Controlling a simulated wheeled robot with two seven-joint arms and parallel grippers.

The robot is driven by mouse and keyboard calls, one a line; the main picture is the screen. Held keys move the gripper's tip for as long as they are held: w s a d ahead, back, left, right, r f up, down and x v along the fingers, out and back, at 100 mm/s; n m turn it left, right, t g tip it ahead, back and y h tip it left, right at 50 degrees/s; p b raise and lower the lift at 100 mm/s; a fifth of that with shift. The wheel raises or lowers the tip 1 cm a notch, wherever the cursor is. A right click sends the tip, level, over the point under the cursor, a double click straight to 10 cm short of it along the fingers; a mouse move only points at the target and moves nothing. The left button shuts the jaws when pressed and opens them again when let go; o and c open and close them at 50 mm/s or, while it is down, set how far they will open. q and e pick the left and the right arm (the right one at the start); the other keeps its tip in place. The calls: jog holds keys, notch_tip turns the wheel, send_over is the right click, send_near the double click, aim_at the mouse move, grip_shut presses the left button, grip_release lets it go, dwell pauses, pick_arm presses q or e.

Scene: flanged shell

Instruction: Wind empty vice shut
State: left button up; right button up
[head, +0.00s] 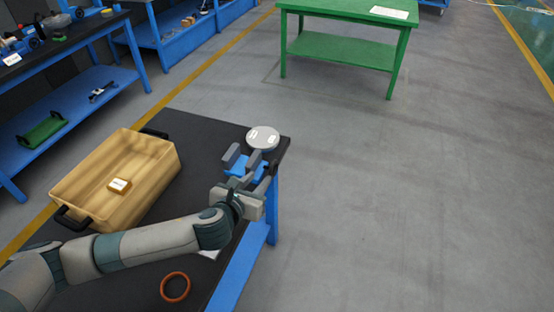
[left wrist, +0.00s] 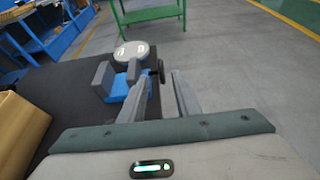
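The blue vice (head: 240,169) with grey jaws stands near the right edge of the black-topped table; its jaws are apart with nothing seen between them. It also shows in the left wrist view (left wrist: 118,88). A small dark handle (left wrist: 161,72) shows on its right side, partly hidden by a finger. My left gripper (head: 264,177) is at the vice's right side. In the left wrist view its two grey fingers (left wrist: 163,80) are apart, with the handle just ahead between the tips. I cannot tell whether they touch it. My right gripper is not in view.
A round silver flanged part (head: 263,137) lies just behind the vice. A tan crate (head: 66,190) holding a small block (head: 119,186) stands to the left. An orange ring (head: 175,287) lies at the front. Open floor is to the right; a green table (head: 345,50) stands farther back.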

aim_at(270, 168)
pick_arm(q)
jog(key=p+x, duration=0.1)
jog(key=x, duration=1.6)
jog(key=shift+w, duration=0.1)
grip_shut()
